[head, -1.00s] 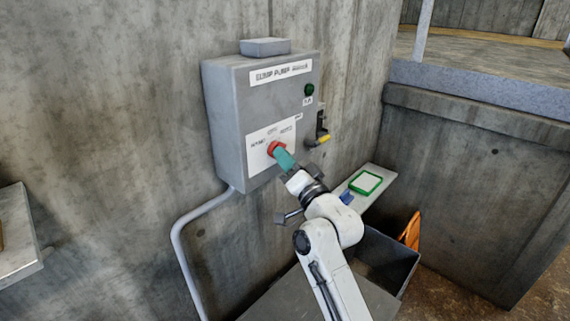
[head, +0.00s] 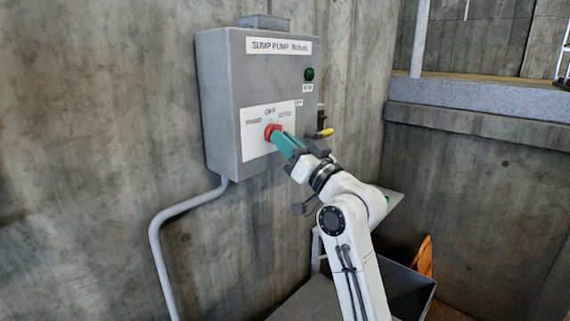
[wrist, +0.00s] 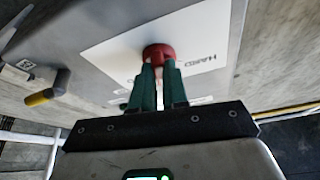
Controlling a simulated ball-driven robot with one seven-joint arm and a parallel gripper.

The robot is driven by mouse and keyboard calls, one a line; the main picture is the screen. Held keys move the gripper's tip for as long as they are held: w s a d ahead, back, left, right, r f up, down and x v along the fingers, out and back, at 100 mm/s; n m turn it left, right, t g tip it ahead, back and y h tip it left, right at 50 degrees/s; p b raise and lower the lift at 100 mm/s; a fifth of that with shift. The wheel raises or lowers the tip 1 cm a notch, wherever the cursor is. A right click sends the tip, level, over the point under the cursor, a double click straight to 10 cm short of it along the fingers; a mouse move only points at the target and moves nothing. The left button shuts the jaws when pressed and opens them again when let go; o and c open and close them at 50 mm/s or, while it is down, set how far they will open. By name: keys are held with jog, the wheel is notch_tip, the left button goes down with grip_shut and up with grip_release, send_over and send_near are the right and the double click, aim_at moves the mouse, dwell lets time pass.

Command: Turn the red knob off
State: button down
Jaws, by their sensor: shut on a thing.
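The red knob (head: 272,132) sits on the white label plate (head: 252,125) on the front of the grey sump pump box (head: 226,105). The plate reads HAND, OFF and AUTO around the knob. My gripper (head: 281,139) reaches up from the lower right, its green fingers shut on the knob. In the wrist view the red knob (wrist: 158,54) is between the tips of the green fingers (wrist: 160,72). The knob's pointer is hidden, so I cannot tell which mark it faces.
A dark green lamp (head: 309,74) is at the box's upper right. A yellow-tipped lever (head: 324,133) sticks out on its right side. A grey conduit (head: 160,235) runs down the wall. A grey bin (head: 405,285) and an orange item (head: 425,257) are low at the right.

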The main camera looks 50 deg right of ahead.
jog(key=n+b, duration=0.1)
jog(key=n+y+b, duration=0.1)
jog(key=n+b, duration=0.1)
jog(key=shift+d+f+y, duration=0.15)
jog(key=shift+y, duration=0.15)
jog(key=shift+n+b, duration=0.3)
jog(key=shift+b, duration=0.15)
jog(key=c, duration=1.1)
grip_release()
jog(key=shift+c, duration=0.2)
jog(key=b+v, duration=0.1)
jog(key=v, duration=0.9)
jog(key=shift+s, duration=0.35)
jog(key=shift+f, duration=0.1)
